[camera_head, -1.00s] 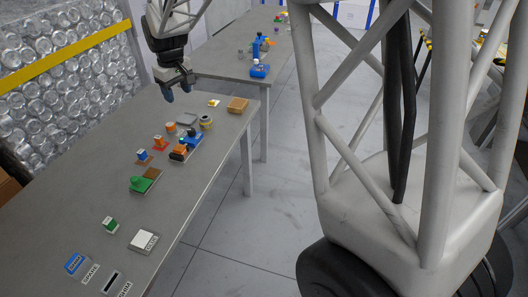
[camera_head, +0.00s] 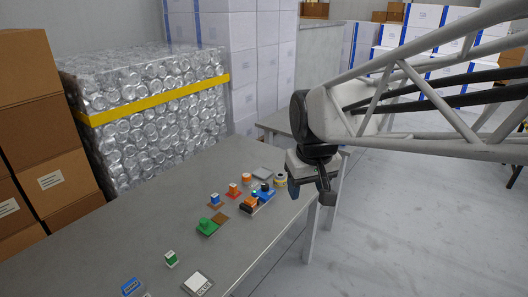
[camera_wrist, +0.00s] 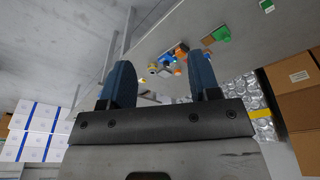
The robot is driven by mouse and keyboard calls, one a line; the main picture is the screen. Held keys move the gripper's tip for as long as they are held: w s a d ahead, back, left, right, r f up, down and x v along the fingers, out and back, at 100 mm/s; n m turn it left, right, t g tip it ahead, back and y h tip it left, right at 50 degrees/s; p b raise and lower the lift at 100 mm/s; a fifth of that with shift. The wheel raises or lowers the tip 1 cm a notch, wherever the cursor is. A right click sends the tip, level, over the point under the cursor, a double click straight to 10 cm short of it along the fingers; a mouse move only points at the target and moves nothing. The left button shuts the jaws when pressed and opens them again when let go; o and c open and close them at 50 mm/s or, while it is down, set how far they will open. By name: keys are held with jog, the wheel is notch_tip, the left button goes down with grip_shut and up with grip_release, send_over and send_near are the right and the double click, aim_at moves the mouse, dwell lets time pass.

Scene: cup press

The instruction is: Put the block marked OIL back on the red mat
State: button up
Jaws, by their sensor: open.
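I cannot read the marking OIL on any block. A small orange-and-white block (camera_head: 234,187) sits on a red mat (camera_head: 235,196) in the head view. A green-and-white block (camera_head: 171,258) stands alone nearer on the table (camera_head: 110,245). My gripper (camera_head: 310,200) is open and empty, raised near the table's right edge, to the right of the blocks. In the wrist view its two blue fingers are apart (camera_wrist: 161,68), with blurred small objects beyond.
A green piece (camera_head: 207,226) beside a brown pad, a blue-and-orange device (camera_head: 259,199), an orange cylinder (camera_head: 247,178) and a yellow-and-white roll (camera_head: 280,180) share the table. A white device (camera_head: 198,283) and a blue box (camera_head: 130,287) lie nearer. The table's left side is clear.

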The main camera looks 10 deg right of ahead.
jog(key=s+d+f+m, duration=0.1)
jog(key=s+f, duration=0.2)
jog(key=s, duration=1)
jog(key=shift+s+d+m, duration=0.25)
jog(key=shift+m, duration=0.15)
